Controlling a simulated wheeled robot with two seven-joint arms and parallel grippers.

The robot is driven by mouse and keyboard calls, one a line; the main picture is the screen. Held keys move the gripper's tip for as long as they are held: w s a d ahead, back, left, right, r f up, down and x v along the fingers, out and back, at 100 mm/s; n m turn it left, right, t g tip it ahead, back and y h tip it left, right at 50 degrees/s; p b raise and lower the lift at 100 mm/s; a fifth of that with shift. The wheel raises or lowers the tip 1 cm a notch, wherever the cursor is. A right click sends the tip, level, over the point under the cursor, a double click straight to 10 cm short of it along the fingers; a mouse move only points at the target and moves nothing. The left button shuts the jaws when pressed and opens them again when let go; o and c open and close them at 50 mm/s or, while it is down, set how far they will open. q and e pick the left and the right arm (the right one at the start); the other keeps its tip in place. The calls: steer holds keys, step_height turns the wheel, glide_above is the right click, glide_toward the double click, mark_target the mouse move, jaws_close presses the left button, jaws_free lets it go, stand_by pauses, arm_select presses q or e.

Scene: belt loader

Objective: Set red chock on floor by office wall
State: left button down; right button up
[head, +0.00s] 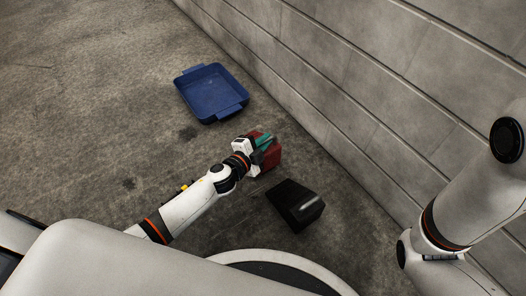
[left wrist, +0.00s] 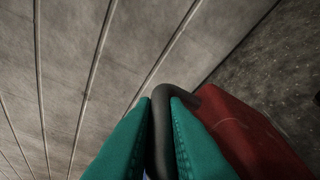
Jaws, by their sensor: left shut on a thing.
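The red chock (head: 270,160) is in my left gripper, low beside the grey block wall (head: 340,90) in the head view. My left gripper (head: 265,144) has teal fingers. In the left wrist view the fingers (left wrist: 160,125) are shut on the chock's dark curved handle, and the red body (left wrist: 245,135) shows to the right of them. I cannot tell whether the chock touches the concrete floor (head: 90,90). My right arm shows at the right edge of the head view, but its gripper is not in view.
A black wedge-shaped block (head: 296,204) lies on the floor just nearer to me than the red chock. A blue tray (head: 211,93) lies farther off along the wall. The floor left of the tray is clear.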

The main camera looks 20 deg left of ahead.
mark_target(272, 155)
arm_select(q)
step_height(272, 155, down, 4)
steer(key=b, duration=0.3)
steer(key=shift+r, duration=0.3)
steer(key=c, duration=1.9)
jaws_free()
steer(key=shift+f, duration=0.2)
steer(key=o, duration=0.4)
steer(key=shift+o, duration=0.2)
steer(key=shift+r, duration=0.15)
